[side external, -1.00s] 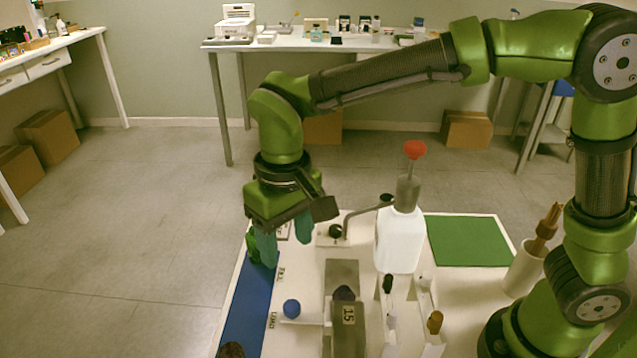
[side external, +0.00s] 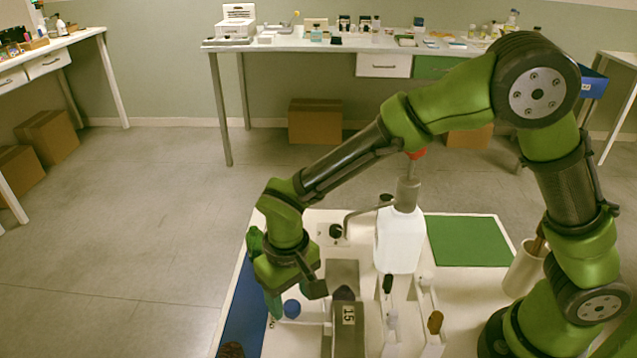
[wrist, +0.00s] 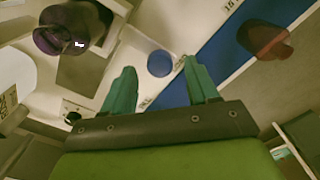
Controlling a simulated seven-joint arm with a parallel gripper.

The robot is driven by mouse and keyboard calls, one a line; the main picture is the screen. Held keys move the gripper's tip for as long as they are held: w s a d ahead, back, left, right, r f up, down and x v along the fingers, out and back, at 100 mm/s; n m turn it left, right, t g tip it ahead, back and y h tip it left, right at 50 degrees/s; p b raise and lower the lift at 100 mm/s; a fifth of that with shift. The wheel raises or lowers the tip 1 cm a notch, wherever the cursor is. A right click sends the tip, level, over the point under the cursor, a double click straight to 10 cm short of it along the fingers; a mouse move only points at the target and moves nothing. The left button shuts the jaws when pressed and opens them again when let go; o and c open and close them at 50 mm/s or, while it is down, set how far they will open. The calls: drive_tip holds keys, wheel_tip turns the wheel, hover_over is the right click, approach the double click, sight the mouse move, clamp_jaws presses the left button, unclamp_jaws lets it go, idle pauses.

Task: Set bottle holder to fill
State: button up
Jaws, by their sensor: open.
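The bottle holder is a grey metal block (side external: 347,268) with a small arm ending in a blue ball knob (side external: 291,308). A bottle with a dark purple cap (side external: 344,293) and a "15" label sits in it. In the wrist view the blue knob (wrist: 160,63) lies ahead of and between my fingertips, and the dark bottle (wrist: 62,30) is at upper left. My gripper (side external: 283,304) is open beside the knob; I cannot tell whether a finger touches it. The FILL marking is hidden behind my gripper in the side view.
A white pump bottle (side external: 400,240) stands right of the holder, behind small vials (side external: 435,322). A green mat (side external: 468,241) lies at back right. A blue strip (side external: 240,318) runs along the left edge, with a brown object (side external: 231,350) at its near end, seen reddish in the wrist view (wrist: 265,40).

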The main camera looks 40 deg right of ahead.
drive_tip(key=shift+f, duration=0.9)
drive_tip(key=shift+c, duration=0.2)
clamp_jaws()
